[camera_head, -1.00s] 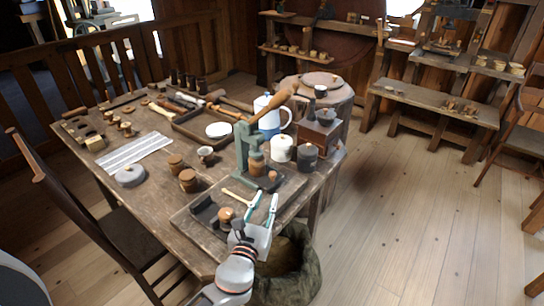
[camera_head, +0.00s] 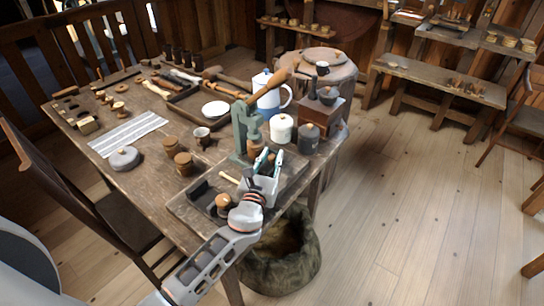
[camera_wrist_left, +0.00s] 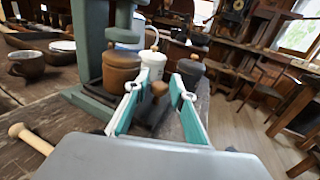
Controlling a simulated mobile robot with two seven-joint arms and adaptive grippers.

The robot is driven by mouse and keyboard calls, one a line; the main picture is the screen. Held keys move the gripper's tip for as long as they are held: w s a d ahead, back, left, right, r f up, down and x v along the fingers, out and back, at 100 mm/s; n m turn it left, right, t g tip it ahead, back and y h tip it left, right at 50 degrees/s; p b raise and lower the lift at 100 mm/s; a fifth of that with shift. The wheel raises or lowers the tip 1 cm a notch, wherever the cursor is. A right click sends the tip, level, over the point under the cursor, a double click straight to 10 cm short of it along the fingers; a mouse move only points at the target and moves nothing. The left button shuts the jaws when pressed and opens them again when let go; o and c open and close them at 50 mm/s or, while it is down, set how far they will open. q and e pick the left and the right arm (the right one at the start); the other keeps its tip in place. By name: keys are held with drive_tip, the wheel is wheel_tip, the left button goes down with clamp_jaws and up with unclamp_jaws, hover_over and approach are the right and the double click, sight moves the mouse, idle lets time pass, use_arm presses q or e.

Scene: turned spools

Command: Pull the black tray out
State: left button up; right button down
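My right gripper is not in view.
A white lidded jar (camera_head: 282,128), a dark canister (camera_head: 308,138) and a blue-white pot (camera_head: 268,92) stand close beyond the gripper. A wooden mallet (camera_wrist_left: 32,138) lies at the left in the wrist view. A sack (camera_head: 285,255) stands on the floor below the table edge.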

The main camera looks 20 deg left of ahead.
use_arm(q)
drive_tip(key=shift+w, duration=0.25)
clamp_jaws()
drive_tip(key=s+d, duration=0.1)
drive_tip(key=d, duration=0.1)
drive_tip(key=s+d, duration=0.1)
drive_tip(key=d, duration=0.2)
drive_tip(key=s+d, duration=0.1)
drive_tip(key=d, duration=0.2)
drive_tip(key=shift+d, duration=0.25)
unclamp_jaws()
drive_tip(key=shift+s, duration=0.2)
